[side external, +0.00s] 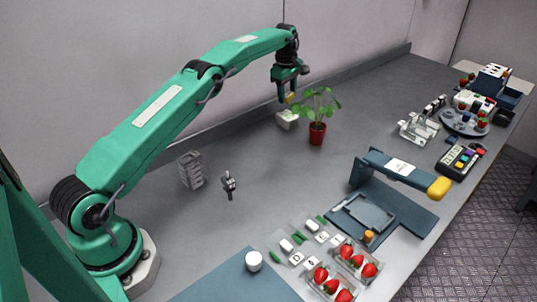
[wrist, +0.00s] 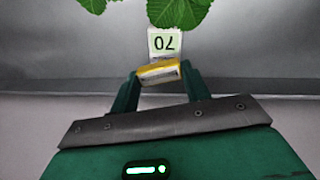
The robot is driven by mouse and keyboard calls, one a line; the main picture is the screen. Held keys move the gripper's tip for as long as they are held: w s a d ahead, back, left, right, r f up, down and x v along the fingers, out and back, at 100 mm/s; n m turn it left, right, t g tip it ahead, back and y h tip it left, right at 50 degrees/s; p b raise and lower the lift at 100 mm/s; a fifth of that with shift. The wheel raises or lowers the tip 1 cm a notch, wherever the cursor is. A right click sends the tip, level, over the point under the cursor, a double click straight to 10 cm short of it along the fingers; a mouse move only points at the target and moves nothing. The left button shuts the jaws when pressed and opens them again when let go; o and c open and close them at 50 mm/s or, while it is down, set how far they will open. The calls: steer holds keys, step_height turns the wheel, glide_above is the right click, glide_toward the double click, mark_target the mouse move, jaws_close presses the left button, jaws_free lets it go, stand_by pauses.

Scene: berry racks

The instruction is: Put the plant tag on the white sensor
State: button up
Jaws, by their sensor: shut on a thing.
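The yellow plant tag (wrist: 158,73) is held between the fingertips of my gripper (wrist: 161,77) in the wrist view. In the side view my gripper (side external: 288,92) points down, with the yellow tag (side external: 290,98) at its tip. The white sensor (side external: 287,119) stands on the bench just below it, left of the potted plant. In the wrist view the sensor (wrist: 163,41) shows a display reading 70, upside down, just beyond the tag. The tag appears slightly above the sensor; I cannot tell whether they touch.
A leafy plant in a red pot (side external: 317,133) stands close to the right of the sensor, and its leaves reach near my gripper. A grey rack (side external: 190,170) and a small dark tool (side external: 229,185) are farther left. Strawberry trays (side external: 318,252) lie in front.

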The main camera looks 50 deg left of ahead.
mark_target(287, 95)
steer(key=shift+f, duration=1.95)
steer(key=shift+f, duration=0.1)
steer(key=o, duration=0.9)
steer(key=shift+o, duration=0.2)
steer(key=r, duration=0.7)
steer(key=s+r, duration=0.1)
steer(key=r, duration=0.3)
steer(key=shift+s+d+r, duration=0.1)
steer(key=shift+d+r, duration=0.05)
steer(key=shift+r, duration=0.4)
